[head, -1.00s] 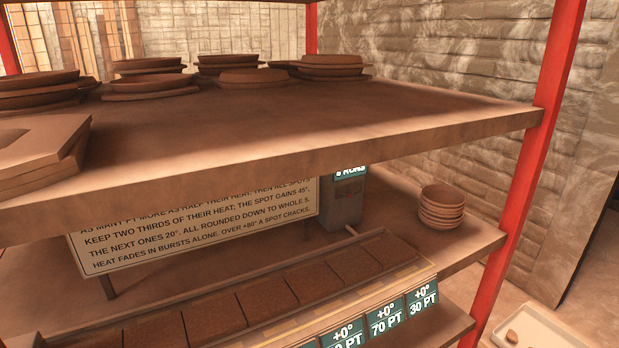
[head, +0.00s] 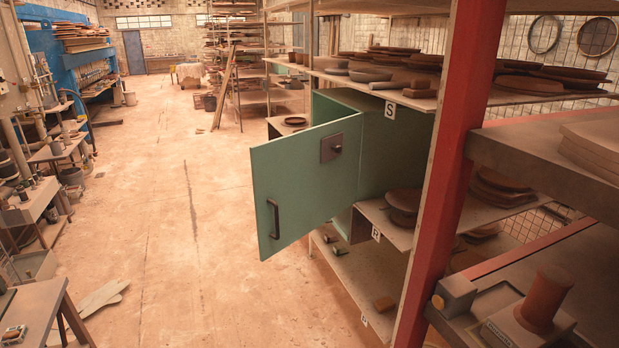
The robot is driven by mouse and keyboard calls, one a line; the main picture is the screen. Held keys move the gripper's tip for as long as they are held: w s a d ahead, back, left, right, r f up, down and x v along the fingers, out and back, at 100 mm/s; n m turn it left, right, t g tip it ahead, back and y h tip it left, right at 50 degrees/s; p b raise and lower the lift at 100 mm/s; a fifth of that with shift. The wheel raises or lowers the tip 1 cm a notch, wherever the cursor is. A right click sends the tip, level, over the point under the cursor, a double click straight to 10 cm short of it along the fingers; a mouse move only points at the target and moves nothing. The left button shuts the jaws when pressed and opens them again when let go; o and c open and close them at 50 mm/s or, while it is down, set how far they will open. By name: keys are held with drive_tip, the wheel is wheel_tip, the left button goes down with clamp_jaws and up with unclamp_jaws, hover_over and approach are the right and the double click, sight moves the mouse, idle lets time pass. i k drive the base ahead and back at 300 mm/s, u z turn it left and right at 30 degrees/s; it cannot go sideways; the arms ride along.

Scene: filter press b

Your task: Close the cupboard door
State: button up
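The green cupboard door (head: 300,185) stands wide open in the head view, swung out from the shelving into the aisle. It has a dark vertical handle (head: 273,218) near its free lower left edge and a dark square lock plate (head: 341,146) near its upper right. The green cupboard body (head: 392,150) sits in the shelving behind the door, and the door hides most of its opening. My gripper is not in view.
A red upright (head: 450,160) and shelves with stacked brown plates (head: 498,188) stand close on the right. The aisle floor (head: 190,230) left of the door is clear. Benches (head: 45,300) line the left side.

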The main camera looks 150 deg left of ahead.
sight(295, 193)
drive_tip(key=u, duration=4.55)
drive_tip(key=i, duration=0.5)
drive_tip(key=u, duration=0.3)
